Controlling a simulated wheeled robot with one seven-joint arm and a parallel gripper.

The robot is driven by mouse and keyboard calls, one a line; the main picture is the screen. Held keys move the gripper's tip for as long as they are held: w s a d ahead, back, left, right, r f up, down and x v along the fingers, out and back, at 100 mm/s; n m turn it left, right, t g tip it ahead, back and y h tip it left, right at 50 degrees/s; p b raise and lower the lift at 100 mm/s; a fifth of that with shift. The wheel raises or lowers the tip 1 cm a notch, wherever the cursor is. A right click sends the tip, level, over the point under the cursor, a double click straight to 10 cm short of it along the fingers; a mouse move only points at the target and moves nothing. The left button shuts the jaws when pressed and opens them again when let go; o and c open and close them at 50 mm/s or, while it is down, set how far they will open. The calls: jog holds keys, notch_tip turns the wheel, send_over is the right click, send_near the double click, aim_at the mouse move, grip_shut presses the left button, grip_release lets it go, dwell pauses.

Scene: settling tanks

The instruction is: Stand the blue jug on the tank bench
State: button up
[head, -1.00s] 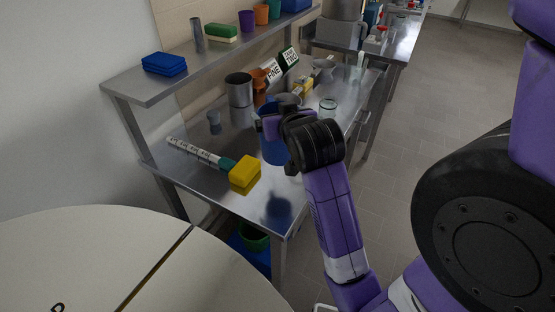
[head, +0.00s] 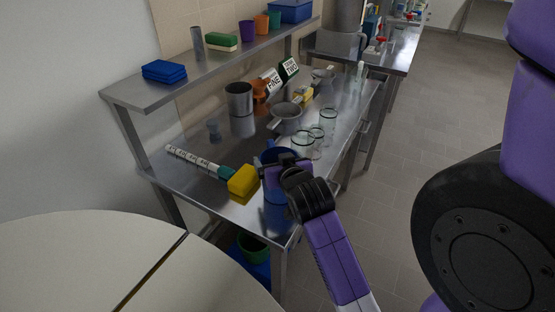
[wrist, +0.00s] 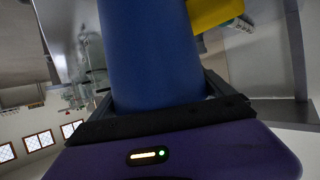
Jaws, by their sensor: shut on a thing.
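The blue jug (head: 273,191) is at the front right part of the steel tank bench (head: 225,205), mostly behind my gripper in the head view. My gripper (head: 284,168) is shut on the blue jug. In the wrist view the jug's blue body (wrist: 150,50) fills the middle, between the dark jaws (wrist: 160,112). The jug looks upright in the head view. Whether its base touches the bench top is hard to tell.
Glass beakers (head: 305,146) and a grey strainer (head: 286,117) stand behind. A metal cylinder (head: 239,100) is farther back. A shelf (head: 215,62) overhangs the bench's left side.

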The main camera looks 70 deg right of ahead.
jog(key=o, duration=1.6)
jog(key=shift+f, duration=0.1)
jog(key=shift+r+p+v, duration=0.2)
jog(key=shift+p+v, duration=2.25)
jog(key=shift+v, duration=3.6)
